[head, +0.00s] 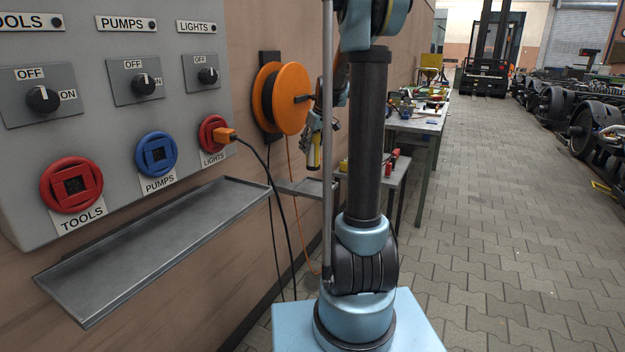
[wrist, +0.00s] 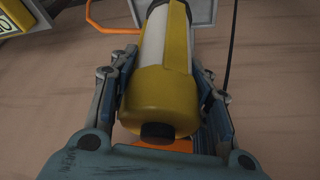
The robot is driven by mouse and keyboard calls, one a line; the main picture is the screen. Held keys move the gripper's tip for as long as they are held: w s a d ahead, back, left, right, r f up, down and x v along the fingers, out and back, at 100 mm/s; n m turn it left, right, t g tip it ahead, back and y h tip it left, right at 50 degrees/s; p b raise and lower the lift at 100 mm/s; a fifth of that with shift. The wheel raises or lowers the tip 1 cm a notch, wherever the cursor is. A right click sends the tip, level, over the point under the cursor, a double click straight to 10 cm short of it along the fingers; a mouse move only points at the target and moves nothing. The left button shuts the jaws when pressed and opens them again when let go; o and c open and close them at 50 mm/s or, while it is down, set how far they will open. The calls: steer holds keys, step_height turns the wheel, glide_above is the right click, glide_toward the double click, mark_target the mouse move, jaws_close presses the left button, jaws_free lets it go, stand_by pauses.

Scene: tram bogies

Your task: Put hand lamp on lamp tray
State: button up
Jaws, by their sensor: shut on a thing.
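The hand lamp (wrist: 165,95) is yellow with a pale band and a dark end cap. My gripper (wrist: 168,75) is shut on its body, one finger on each side. In the head view the lamp (head: 314,156) hangs roughly upright below my gripper (head: 318,135), partly behind my arm. A small grey wall tray (head: 292,187), which looks like the lamp tray, is just below the lamp. The lamp appears above it and apart from it, though the depth is hard to judge. A grey tray-like edge (wrist: 200,12) shows beyond the lamp in the wrist view.
An orange cable reel (head: 283,97) is on the wall close to my gripper, with cables hanging below. A long grey shelf (head: 160,250) sticks out under the switch panel (head: 120,110). Workbenches (head: 420,125) stand behind my arm.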

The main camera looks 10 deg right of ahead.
mark_target(312, 164)
steer(key=f, duration=0.4)
steer(key=shift+w+d+f, duration=0.1)
steer(key=shift+d+f, duration=0.1)
steer(key=shift+f, duration=2.2)
steer(key=o, duration=1.2)
